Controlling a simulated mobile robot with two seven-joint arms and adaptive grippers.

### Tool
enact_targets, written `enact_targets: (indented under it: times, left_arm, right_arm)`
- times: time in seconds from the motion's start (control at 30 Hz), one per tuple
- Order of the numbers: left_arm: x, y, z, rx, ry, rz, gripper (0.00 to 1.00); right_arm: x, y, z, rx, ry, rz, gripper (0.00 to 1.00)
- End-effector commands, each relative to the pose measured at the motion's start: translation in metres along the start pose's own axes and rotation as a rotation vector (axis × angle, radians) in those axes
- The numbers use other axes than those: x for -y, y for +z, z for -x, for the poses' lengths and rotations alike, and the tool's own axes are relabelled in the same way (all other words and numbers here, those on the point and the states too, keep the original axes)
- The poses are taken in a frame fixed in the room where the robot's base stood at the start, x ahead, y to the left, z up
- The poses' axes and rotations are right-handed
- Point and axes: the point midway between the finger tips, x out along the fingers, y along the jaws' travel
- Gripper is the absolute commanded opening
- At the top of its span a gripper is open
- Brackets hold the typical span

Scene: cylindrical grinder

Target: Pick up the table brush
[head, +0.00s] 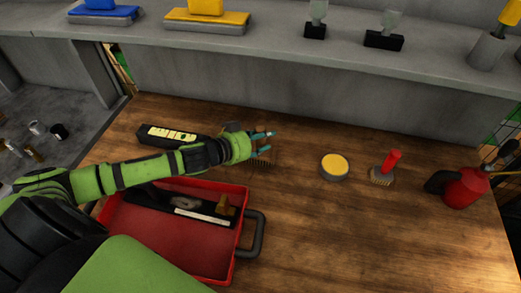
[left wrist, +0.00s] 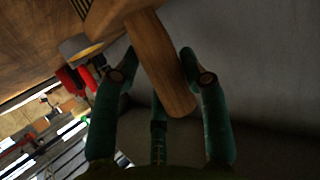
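The table brush (head: 262,160) lies on the wooden table just beyond the red tray, with its bristles showing below my left gripper and the rest mostly hidden by it. In the left wrist view its wooden handle (left wrist: 160,65) points between the fingers, and a bit of its bristles shows at the top left. My left gripper (head: 268,142) is at the brush with its fingers spread. In the left wrist view the gripper (left wrist: 160,65) has fingers on both sides of the handle; firm contact is not visible. My right gripper is not in view.
A red tray (head: 240,246) with tools stands at the front left, a black box (head: 165,134) behind my forearm. A yellow-topped round tin (head: 334,166), a red-handled brush (head: 388,166) and a red oil can (head: 464,188) stand right. A grey ledge (head: 270,44) runs behind. The table's front middle is clear.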

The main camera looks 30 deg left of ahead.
Motion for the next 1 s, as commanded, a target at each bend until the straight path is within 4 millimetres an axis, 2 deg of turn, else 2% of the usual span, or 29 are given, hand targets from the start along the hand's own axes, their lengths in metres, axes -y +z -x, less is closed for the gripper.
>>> enact_targets:
  times: [0.03, 0.07, 0.47, 0.67, 0.77, 1.0]
  left_arm:
    - [0.0, 0.0, 0.0, 0.0, 0.0, 0.0, 0.09]
    - [0.0, 0.0, 0.0, 0.0, 0.0, 0.0, 0.0]
    - [0.0, -0.003, 0.001, -0.002, 0.0, -0.001, 0.0]
    - [0.001, -0.021, 0.008, -0.004, 0.0, -0.004, 0.0]
    - [0.001, -0.039, 0.015, -0.006, -0.002, -0.007, 0.0]
    - [-0.052, -0.072, 0.015, -0.011, 0.006, 0.001, 0.0]
  right_arm:
    - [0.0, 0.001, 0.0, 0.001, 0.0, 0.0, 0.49]
    - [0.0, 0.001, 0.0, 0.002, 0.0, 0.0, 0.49]
    - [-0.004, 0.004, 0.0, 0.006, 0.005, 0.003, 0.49]
    - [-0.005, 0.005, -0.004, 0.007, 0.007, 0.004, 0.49]
    - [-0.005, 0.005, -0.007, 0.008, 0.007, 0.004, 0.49]
    - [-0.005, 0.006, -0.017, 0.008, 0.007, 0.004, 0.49]
